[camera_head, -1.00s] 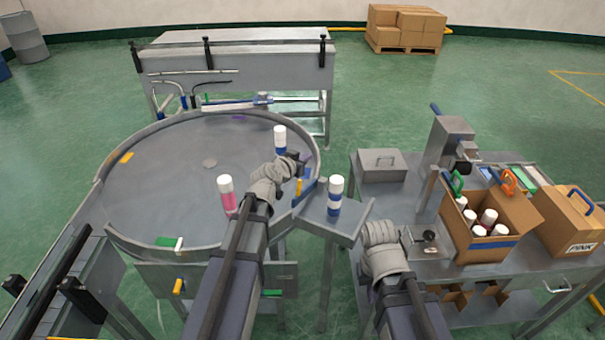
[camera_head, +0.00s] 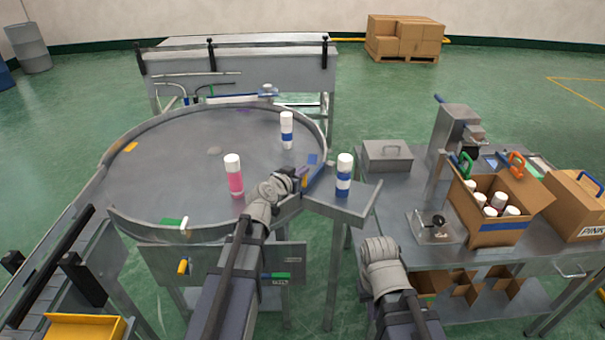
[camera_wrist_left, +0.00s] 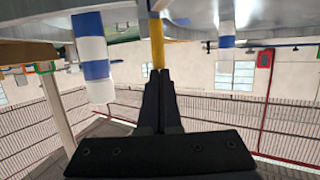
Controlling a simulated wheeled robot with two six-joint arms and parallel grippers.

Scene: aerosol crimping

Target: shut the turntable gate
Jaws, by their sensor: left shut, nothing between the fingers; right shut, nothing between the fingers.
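The round grey turntable (camera_head: 170,165) fills the left of the head view. A pink-and-white can (camera_head: 234,182) and a blue-and-white can (camera_head: 287,131) stand upright on it. Another blue-and-white can (camera_head: 344,180) stands on the grey side plate (camera_head: 345,207) at the turntable's right. My left gripper (camera_head: 301,171) is shut and empty at the turntable's right rim, beside a yellow upright handle (camera_head: 304,182). In the left wrist view the yellow handle (camera_wrist_left: 157,42) lies right at the closed fingertips (camera_wrist_left: 154,72); contact is unclear. The gate panel is partly hidden by my arm. My right gripper's fingers are hidden.
The right bench holds a grey box (camera_head: 387,156), a small clear fixture (camera_head: 434,228), a crimping press (camera_head: 455,130) and an open carton (camera_head: 500,225) of cans. A yellow tray (camera_head: 85,327) is at lower left. A conveyor (camera_head: 60,265) runs at left.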

